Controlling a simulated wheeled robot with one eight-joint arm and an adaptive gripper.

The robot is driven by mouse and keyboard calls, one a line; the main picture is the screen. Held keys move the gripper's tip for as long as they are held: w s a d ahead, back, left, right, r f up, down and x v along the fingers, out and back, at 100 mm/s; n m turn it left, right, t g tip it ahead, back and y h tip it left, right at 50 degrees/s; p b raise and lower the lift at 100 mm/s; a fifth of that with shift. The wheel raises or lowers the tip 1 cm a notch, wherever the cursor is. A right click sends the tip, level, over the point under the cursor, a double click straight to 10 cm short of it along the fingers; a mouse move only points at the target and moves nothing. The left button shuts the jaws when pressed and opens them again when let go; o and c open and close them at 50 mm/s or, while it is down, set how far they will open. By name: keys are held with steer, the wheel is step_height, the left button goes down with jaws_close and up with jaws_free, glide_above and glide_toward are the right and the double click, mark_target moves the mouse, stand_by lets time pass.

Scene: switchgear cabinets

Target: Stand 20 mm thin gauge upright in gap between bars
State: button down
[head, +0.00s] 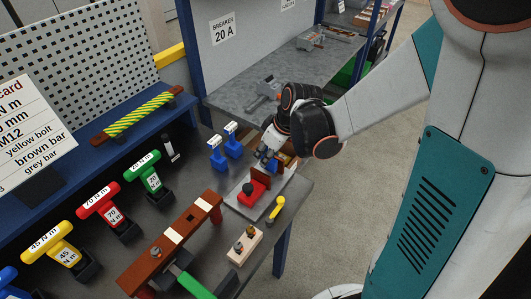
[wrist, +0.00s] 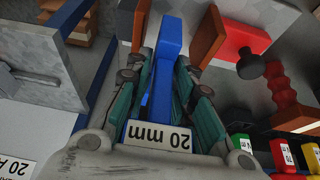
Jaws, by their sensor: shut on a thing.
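My gripper (head: 268,155) is shut on a blue gauge (wrist: 168,45) with a white "20 mm" label (wrist: 158,135). It holds the gauge over the grey fixture plate (head: 238,204). In the wrist view, the gauge's far end shows between two brown bars, one at left (wrist: 136,18) and one at right (wrist: 207,35). I cannot tell how deep it sits in the gap or whether it touches either bar. In the head view my gripper partly hides the gauge, and one brown bar (head: 261,175) shows just below the fingers.
A red block (head: 250,194) with a dark knob sits on the plate beside the bar. Two other blue gauges (head: 216,158) (head: 232,145) stand behind left. A yellow-handled tool (head: 276,208) lies in front. Torque tools (head: 98,203) and a long brown bar (head: 165,250) occupy the left bench.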

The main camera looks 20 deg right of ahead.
steer(key=c, duration=1.2)
jaws_free()
steer(key=shift+c, duration=0.2)
steer(key=shift+r, duration=0.1)
steer(key=v, duration=1.2)
steer(key=shift+s, duration=0.1)
steer(key=s+a+r+m+t+h+b, duration=0.1)
steer(key=s+a+m+t+h+b, duration=0.1)
steer(key=s+m, duration=0.5)
steer(key=s+t, duration=0.1)
steer(key=s, duration=0.4)
steer(key=shift+r+h, duration=0.4)
